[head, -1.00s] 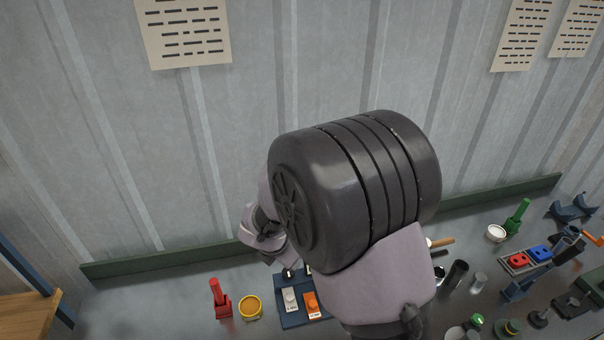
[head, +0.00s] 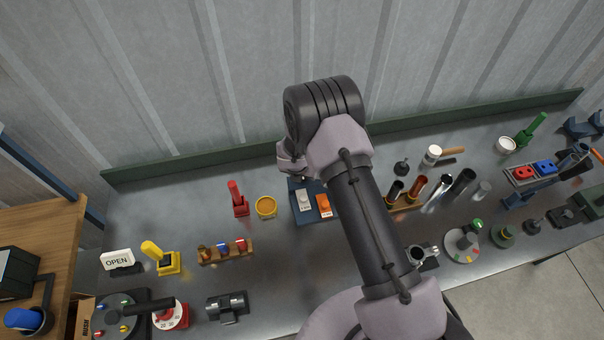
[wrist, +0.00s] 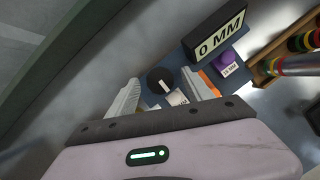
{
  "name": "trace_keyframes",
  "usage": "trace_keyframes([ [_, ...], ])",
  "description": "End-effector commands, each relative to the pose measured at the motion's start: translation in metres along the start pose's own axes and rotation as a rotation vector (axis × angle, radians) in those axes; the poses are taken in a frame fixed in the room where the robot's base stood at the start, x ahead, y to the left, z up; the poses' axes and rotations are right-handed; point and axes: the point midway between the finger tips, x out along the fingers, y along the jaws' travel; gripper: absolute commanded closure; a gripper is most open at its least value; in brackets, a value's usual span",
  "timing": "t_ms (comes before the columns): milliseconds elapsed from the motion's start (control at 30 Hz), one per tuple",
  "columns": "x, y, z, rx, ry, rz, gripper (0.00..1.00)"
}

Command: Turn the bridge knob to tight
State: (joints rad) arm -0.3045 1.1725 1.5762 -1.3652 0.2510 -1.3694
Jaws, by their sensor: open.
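In the wrist view a round black knob (wrist: 160,80) with a white mark stands on a blue board (wrist: 168,59). I cannot tell from its marks whether it is the bridge knob. A white label (wrist: 177,97) beside it is too small to read. My gripper (wrist: 160,76) is open, its two pale fingers on either side of the knob in the picture; contact cannot be told. In the head view my gripper (head: 291,166) is over the back edge of the blue board (head: 304,218), and my arm hides part of the board.
Tubes (head: 418,186) stand to the right.

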Motion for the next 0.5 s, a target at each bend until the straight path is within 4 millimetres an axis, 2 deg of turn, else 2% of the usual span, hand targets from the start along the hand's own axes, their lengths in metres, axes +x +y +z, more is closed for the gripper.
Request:
trace_keyframes([
  [300,0.0035,-0.0001,0.0002,0.001,0.000,0.000,0.41],
  [500,0.0033,-0.0001,0.0003,0.001,0.000,0.000,0.80],
])
